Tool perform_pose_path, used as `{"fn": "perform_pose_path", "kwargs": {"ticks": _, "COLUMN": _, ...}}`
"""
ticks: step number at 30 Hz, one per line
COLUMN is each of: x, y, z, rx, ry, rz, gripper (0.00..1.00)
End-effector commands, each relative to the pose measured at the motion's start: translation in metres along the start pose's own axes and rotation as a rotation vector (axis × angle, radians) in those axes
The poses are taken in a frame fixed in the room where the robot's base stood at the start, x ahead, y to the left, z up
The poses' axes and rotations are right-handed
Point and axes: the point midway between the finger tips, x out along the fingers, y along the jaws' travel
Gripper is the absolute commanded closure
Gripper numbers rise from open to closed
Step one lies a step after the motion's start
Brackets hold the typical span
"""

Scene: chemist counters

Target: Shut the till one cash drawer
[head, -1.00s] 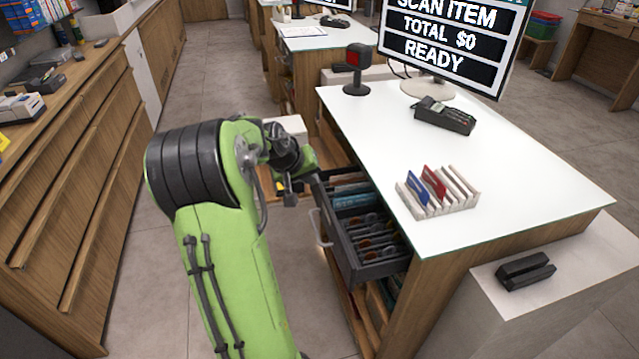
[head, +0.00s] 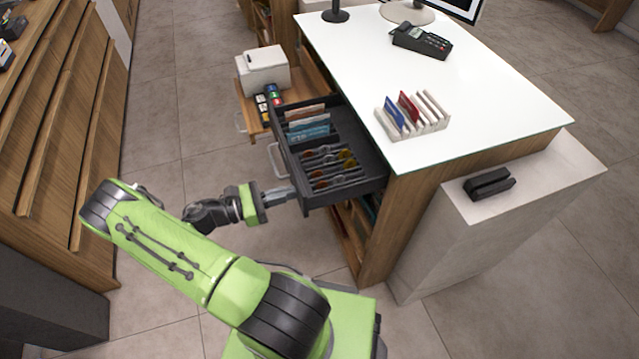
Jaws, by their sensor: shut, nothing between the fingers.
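The dark cash drawer (head: 362,150) stands pulled out from the left side of the white-topped counter (head: 480,100). Its compartments hold banknotes (head: 308,125) and several slots of coins (head: 330,165). Its front panel faces left, and a pale handle (head: 275,160) shows beside it. My gripper (head: 291,193) is shut and empty, pointing right, with its tips at the near end of the drawer's front panel. I cannot tell whether the tips touch the panel.
A wooden drawer (head: 243,103) with a white box (head: 264,68) and small coloured items is open beyond the cash drawer. A card rack (head: 412,122) and payment terminal (head: 421,41) stand on the counter. Wooden shelving (head: 60,130) lines the left. Tiled floor (head: 180,110) between is clear.

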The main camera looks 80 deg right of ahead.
Motion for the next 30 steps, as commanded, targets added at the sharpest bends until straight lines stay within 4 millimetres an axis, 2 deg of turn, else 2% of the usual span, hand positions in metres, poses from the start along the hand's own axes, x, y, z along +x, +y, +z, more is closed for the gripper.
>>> {"fn": "perform_pose_path", "kwargs": {"ticks": 1, "x": 0.013, "y": -0.001, "z": 0.000, "rx": -0.001, "ry": -0.002, "rz": -0.007, "gripper": 1.00}}
{"fn": "perform_pose_path", "kwargs": {"ticks": 6, "x": 0.051, "y": -0.001, "z": -0.001, "rx": -0.001, "ry": -0.001, "rz": -0.007, "gripper": 1.00}}
{"fn": "perform_pose_path", "kwargs": {"ticks": 12, "x": 0.081, "y": 0.000, "z": -0.001, "rx": 0.001, "ry": 0.001, "rz": -0.004, "gripper": 1.00}}
{"fn": "perform_pose_path", "kwargs": {"ticks": 16, "x": 0.088, "y": 0.000, "z": -0.001, "rx": 0.001, "ry": 0.001, "rz": -0.002, "gripper": 1.00}}
{"fn": "perform_pose_path", "kwargs": {"ticks": 26, "x": 0.089, "y": 0.000, "z": -0.001, "rx": 0.002, "ry": 0.001, "rz": -0.002, "gripper": 1.00}}
{"fn": "perform_pose_path", "kwargs": {"ticks": 30, "x": 0.105, "y": 0.000, "z": 0.000, "rx": 0.001, "ry": -0.001, "rz": -0.004, "gripper": 1.00}}
